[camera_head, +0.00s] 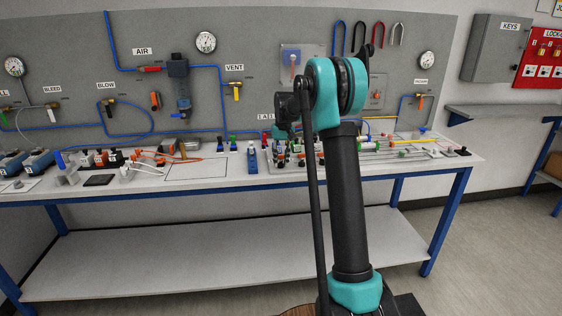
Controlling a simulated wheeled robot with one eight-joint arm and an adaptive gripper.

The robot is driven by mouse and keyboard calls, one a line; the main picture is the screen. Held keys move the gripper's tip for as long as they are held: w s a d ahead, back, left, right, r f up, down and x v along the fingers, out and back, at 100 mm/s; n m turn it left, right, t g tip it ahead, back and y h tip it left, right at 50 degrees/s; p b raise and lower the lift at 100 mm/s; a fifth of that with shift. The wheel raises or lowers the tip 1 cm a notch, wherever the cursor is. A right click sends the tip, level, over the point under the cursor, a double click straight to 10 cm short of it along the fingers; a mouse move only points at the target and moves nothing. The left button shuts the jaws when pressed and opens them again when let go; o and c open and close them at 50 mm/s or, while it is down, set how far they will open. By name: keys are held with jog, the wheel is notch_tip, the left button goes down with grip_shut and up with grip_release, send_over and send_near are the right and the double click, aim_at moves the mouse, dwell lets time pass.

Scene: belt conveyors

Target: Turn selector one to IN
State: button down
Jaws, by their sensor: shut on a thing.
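My arm stands in front of the bench, with its teal elbow raised and dark wrist parts to the elbow's left, over the bench's back middle. I cannot tell which fitting is selector one, and no IN marking is readable. A cluster of small fittings with dark and orange parts (285,155) sits on the bench below the wrist, partly covered by my arm. A wall plate with a blue and red control (295,58) is above it.
The white bench (215,187) runs across the view, with several small parts and hoses at left. Rods (405,150) lie at right. The grey panel (260,35) carries gauges, blue pipes and valves. The lower shelf (190,255) is clear. A grey key cabinet (493,50) hangs at right.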

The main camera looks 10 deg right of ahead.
jog(key=shift+n, duration=0.4)
jog(key=n, duration=0.5)
jog(key=shift+w, duration=0.1)
jog(key=n, duration=0.6)
jog(key=shift+g+h, duration=0.3)
jog(key=c, duration=1.3)
grip_release()
jog(key=r, duration=1.2)
jog(key=shift+w+d, duration=0.1)
jog(key=shift+w, duration=0.2)
